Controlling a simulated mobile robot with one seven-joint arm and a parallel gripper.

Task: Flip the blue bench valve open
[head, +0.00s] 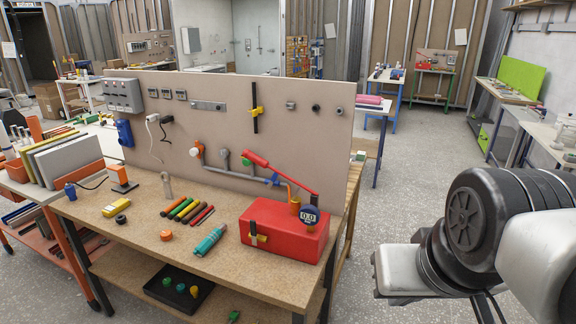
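A small blue valve handle (273,180) sits on a grey pipe (232,171) that runs across the front of the bench's upright panel. The pipe slopes down to the right and meets a copper-coloured elbow near a red box. The handle is small in the picture, so I cannot tell whether it stands open or shut. A long red lever (280,172) crosses just above and in front of it. My arm shows at the right edge, well apart from the bench. My gripper is not in view.
The red box (284,232) with a round gauge (310,215) stands at the bench's right end. Loose tools, including a teal screwdriver-like tool (210,241), lie on the wooden top (150,225). Grey floor (420,170) is free to the right of the bench.

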